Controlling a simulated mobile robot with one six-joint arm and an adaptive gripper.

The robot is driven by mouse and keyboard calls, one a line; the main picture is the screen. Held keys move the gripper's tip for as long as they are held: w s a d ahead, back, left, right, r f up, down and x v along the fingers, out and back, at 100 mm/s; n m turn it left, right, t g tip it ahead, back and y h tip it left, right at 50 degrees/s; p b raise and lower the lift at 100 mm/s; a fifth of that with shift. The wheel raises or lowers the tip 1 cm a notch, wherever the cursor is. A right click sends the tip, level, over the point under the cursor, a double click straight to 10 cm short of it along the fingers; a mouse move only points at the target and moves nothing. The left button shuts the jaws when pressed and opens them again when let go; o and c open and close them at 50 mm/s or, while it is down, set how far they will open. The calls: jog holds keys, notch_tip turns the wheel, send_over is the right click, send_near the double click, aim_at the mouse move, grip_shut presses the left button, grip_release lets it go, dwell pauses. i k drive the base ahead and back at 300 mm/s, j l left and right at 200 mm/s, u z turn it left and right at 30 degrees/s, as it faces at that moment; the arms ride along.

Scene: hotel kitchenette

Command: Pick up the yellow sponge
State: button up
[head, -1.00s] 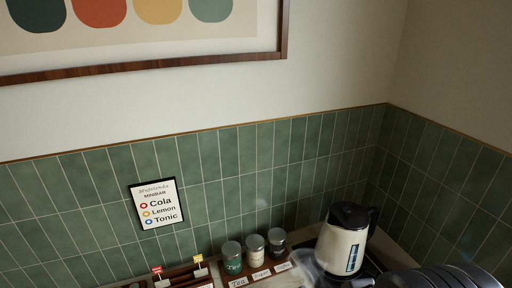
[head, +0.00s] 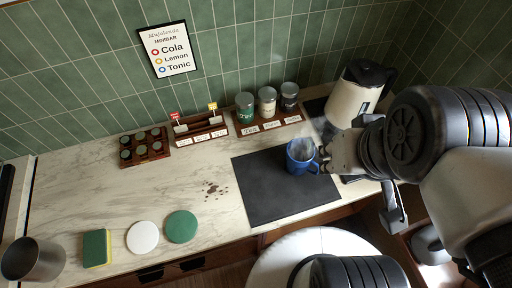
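The yellow sponge (head: 107,248) lies at the front left of the marble counter in the head view. Its broad upper face is green and yellow shows along its edges. My gripper (head: 322,158) is far to the right of the sponge, beside a blue mug (head: 300,157) on the dark mat. The fingers are close to the mug, partly hidden by my wrist and the mug. I cannot tell whether they touch it or how far apart they are.
A metal cup (head: 34,259) stands left of the sponge. A white disc (head: 142,237) and a green disc (head: 181,227) lie to its right. Brown spots (head: 214,189) mark the counter beside the dark mat (head: 262,190). A kettle (head: 354,97) stands behind my gripper.

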aim_at(97, 244)
jog(key=l+u, duration=0.2)
jog(key=u, duration=2.4)
